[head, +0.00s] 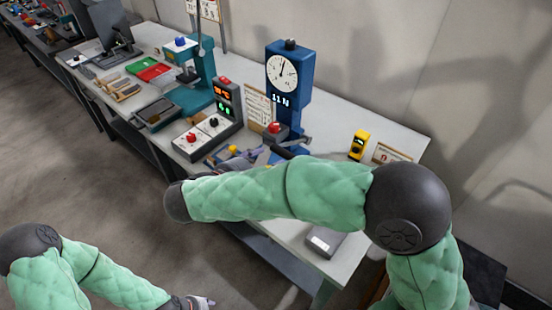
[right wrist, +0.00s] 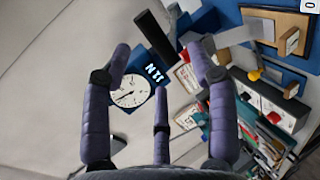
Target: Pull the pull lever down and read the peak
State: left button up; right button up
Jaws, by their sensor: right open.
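The blue force gauge stand (head: 290,62) stands on the bench with a round white dial and a lit readout that looks like "11 N". It also shows in the right wrist view, turned over, with its dial (right wrist: 130,92). A dark bar (right wrist: 154,36), which looks like the pull lever, lies between and beyond my right fingertips; I cannot tell if they touch. My right gripper (right wrist: 158,50) is open, its purple fingers spread. In the head view my right arm partly hides it. My left gripper (head: 203,302) shows only partly at the bottom edge, away from the bench.
A control box (head: 207,134) with red, white and black knobs stands left of the gauge, beside a lit display tower (head: 227,100). A teal press (head: 197,75) stands farther left. A yellow meter (head: 359,144) and a grey device (head: 325,240) lie to the right.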

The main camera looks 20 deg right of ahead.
jog(key=shift+r+v, duration=0.1)
jog(key=shift+v, duration=1.25)
jog(key=shift+r+v, duration=0.15)
jog(key=shift+v, duration=1.15)
jog(key=shift+w, duration=0.2)
